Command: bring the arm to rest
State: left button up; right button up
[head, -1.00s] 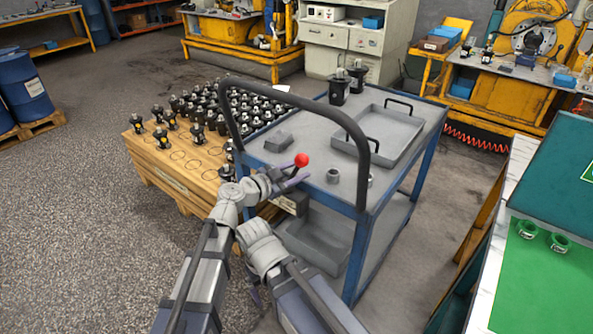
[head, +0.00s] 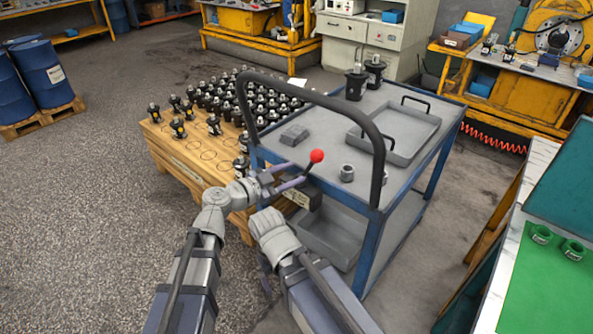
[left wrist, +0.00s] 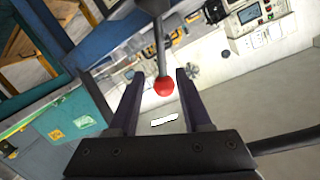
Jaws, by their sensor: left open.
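In the left wrist view the ball (left wrist: 163,86) shows between the open fingers (left wrist: 158,100), with nothing gripped. Whether the ball lies between the fingers in depth or beyond them, I cannot tell. My right arm is folded beside the left one in the lower middle; its gripper (head: 265,277) is mostly hidden behind the arm.
The cart's dark handle (head: 340,105) arches close to my left gripper. The cart top carries a grey tray (head: 408,148), black motors (head: 356,84) and small grey parts. A wooden pallet (head: 180,165) with several motors stands left. A green-topped table (head: 545,285) is right.

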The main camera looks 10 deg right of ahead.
dwell(0.4)
pick_arm(q)
jog(key=s+a+f+n+g+y, duration=0.3)
jog(key=s+a+f+n+y, duration=0.25)
jog(key=a+f, duration=0.35)
jog(key=s+a+f+n+g+y, duration=0.2)
jog(key=s+a+f+n+y, duration=0.3)
jog(key=a+f, duration=0.45)
jog(key=s+a+r+n+g+y, duration=0.1)
jog(key=s+a+n+g+y, duration=0.2)
jog(key=a+n, duration=0.6)
jog(key=s+d+r+m+p, duration=0.3)
jog(key=d+r+p, duration=0.1)
jog(key=r+p, duration=0.5)
jog(key=s+d+r+m+y+p, duration=0.1)
jog(key=s+d+r+m+p, duration=0.2)
jog(key=r+p, duration=0.6)
jog(key=shift+d+r+p, duration=0.2)
jog(key=shift+d+p, duration=0.35)
jog(key=shift+d, duration=0.6)
jog(key=shift+y, duration=0.25)
